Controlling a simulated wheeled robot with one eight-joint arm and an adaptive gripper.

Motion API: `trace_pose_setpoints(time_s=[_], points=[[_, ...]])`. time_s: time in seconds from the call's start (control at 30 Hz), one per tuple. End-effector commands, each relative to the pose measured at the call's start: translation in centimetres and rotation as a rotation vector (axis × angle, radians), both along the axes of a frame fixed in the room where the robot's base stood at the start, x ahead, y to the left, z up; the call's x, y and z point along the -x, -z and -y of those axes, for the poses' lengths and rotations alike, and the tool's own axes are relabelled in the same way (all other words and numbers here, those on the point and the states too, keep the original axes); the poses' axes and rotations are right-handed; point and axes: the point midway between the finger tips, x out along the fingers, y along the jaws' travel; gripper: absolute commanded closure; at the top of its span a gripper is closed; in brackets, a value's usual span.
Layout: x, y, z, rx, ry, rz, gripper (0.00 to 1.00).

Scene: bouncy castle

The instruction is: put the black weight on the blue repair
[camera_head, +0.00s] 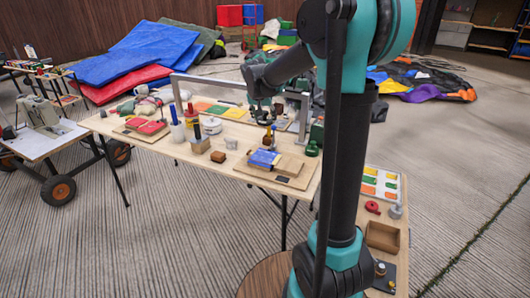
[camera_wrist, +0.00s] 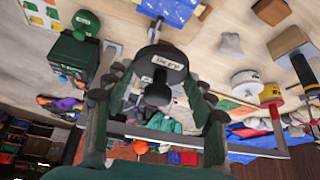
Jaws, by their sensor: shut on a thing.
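The black weight (camera_wrist: 160,62), round with a white label, is between the fingers of my gripper (camera_wrist: 157,95) in the wrist view. My gripper is shut on it and holds it above the table. In the head view my gripper (camera_head: 263,104) is over the table's back part, behind the blue repair; the weight is hard to make out there. The blue repair (camera_head: 263,158) lies on a wooden board (camera_head: 291,171) near the table's front right. In the wrist view the blue repair (camera_wrist: 172,9) shows at the top edge, apart from the weight.
A grey metal frame (camera_head: 205,80) spans the table's back. Pots and tools stand left of the board, with a brown block (camera_head: 218,157) near the front edge.

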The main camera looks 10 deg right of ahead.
Motion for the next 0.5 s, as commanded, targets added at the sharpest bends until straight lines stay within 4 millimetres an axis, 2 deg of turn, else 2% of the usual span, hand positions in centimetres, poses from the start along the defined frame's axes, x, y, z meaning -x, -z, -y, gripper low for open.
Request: trace_pose_setpoints(time_s=[0.03,0.3,0.5], points=[[-0.1,1.3,0.0,0.000,0.000,0.001,0.90],[-0.1,7.8,0.0,0.001,-0.001,0.001,0.90],[-0.1,11.5,0.0,0.000,-0.001,0.001,0.90]])
